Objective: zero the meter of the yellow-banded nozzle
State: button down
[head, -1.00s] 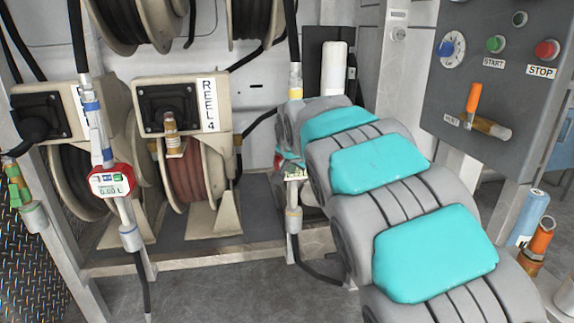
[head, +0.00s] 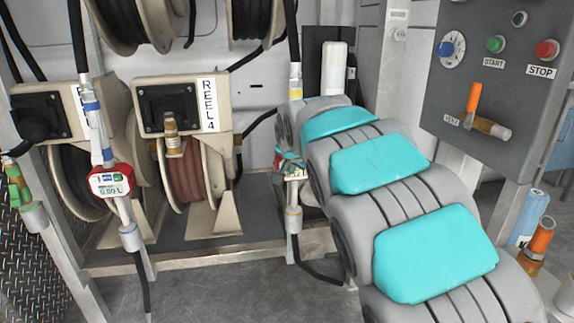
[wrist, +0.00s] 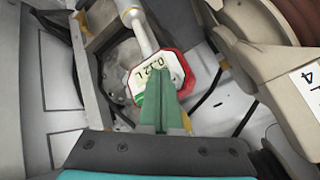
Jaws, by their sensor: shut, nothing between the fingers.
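The yellow-banded nozzle (head: 295,85) hangs upright just left of my arm in the head view. Its meter (head: 297,173) is mostly hidden there behind my arm. My gripper (wrist: 178,82) is shut and empty. Its green fingers overlap the lower part of the meter face and hide what lies there. I cannot tell whether the fingertips touch the meter. In the head view my arm hides the gripper.
A blue-banded nozzle with a red-rimmed meter (head: 111,182) reading 0.00 L hangs left. A green-banded nozzle (head: 20,190) is at the far left. Hose reels (head: 183,175) stand behind. A control panel (head: 495,85) with buttons and a lever is at the right.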

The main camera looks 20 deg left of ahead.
jog(key=shift+w, duration=0.15)
jog(key=shift+w+a+r, duration=0.1)
jog(key=shift+w+a, duration=0.15)
jog(key=shift+w+a+p, duration=0.3)
jog(key=shift+w+p, duration=0.1)
jog(key=shift+w, duration=0.2)
dwell(1.3)
dwell(0.4)
jog(key=shift+s+d+b, duration=0.3)
jog(key=shift+s, duration=0.2)
jog(key=shift+s+d+b, duration=0.25)
jog(key=shift+s+b, duration=0.05)
jog(key=shift+s, duration=0.2)
jog(key=s+d, duration=0.1)
jog(key=s+b, duration=0.1)
jog(key=s, duration=0.1)
jog(key=s+d+b, duration=0.1)
jog(key=shift+s+d, duration=0.15)
jog(key=shift+d, duration=0.2)
